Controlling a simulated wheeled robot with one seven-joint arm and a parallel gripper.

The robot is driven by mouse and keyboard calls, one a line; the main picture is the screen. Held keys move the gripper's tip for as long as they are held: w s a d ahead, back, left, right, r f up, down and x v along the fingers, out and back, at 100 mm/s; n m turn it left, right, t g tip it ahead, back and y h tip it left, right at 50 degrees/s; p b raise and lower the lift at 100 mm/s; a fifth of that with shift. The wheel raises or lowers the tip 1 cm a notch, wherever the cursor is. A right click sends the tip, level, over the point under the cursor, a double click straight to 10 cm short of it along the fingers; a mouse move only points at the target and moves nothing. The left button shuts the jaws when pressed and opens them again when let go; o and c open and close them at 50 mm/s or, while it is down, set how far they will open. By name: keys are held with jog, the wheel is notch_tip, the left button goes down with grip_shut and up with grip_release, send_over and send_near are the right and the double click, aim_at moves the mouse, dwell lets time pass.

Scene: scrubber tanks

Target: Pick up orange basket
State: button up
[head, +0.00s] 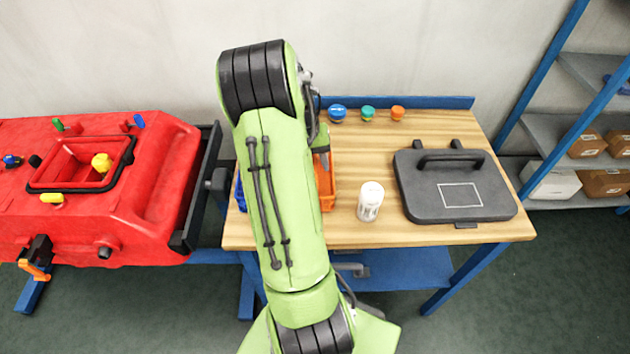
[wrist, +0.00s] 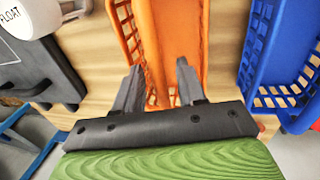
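The orange basket (head: 327,188) sits on the wooden table, mostly hidden behind my arm in the head view. In the wrist view the orange basket (wrist: 180,25) lies under and ahead of my gripper (wrist: 159,70). The two grey fingers are apart, with orange basket surface showing between them. The left finger is near the slotted side of the basket; I cannot tell whether either finger touches it. In the head view my gripper is largely hidden behind my arm.
A blue basket (wrist: 282,55) stands beside the orange one. A white bottle (head: 370,201) and a dark flat case (head: 455,190) are on the table's right. Several coloured caps (head: 368,113) line the back. A red tank (head: 150,190) stands left of the table.

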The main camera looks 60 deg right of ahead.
jog(key=shift+f, duration=0.1)
jog(key=shift+c, duration=0.5)
grip_shut()
